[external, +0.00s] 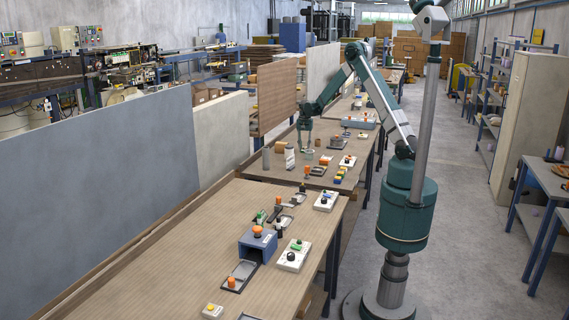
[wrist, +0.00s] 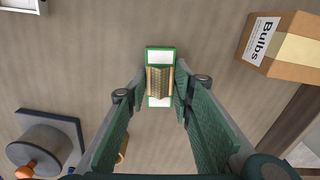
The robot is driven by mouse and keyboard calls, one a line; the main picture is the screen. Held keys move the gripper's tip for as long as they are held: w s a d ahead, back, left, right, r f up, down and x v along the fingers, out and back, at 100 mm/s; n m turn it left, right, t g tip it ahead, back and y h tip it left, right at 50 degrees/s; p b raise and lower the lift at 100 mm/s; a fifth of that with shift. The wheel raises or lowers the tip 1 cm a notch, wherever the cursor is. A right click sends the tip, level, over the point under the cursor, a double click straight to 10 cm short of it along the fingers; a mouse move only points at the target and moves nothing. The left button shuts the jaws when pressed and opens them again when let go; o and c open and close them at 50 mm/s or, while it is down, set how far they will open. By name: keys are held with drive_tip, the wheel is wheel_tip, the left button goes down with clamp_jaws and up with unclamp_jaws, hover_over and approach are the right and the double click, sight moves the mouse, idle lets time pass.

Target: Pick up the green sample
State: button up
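The green sample (wrist: 160,54) shows in the wrist view as a small upright rectangle with a green edge, white ends and a tan ribbed middle. My gripper (wrist: 160,84) has one fingertip close along each side of its middle. The fingers stand apart by about the sample's width; I cannot tell whether they touch or grip it. In the external view my gripper (external: 306,148) points down, low over the middle table (external: 270,172). The sample is too small to make out there.
In the wrist view, a cardboard box marked "Bulbs" (wrist: 290,42) stands at upper right and a grey round fixture (wrist: 40,148) with an orange knob at lower left. The external view shows several small devices on the near table (external: 165,255). Grey panels (external: 100,150) line the left side.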

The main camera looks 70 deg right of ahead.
drive_tip(key=shift+c, duration=1.3)
drive_tip(key=shift+c, duration=0.2)
wheel_tip(320, 180, up, 10)
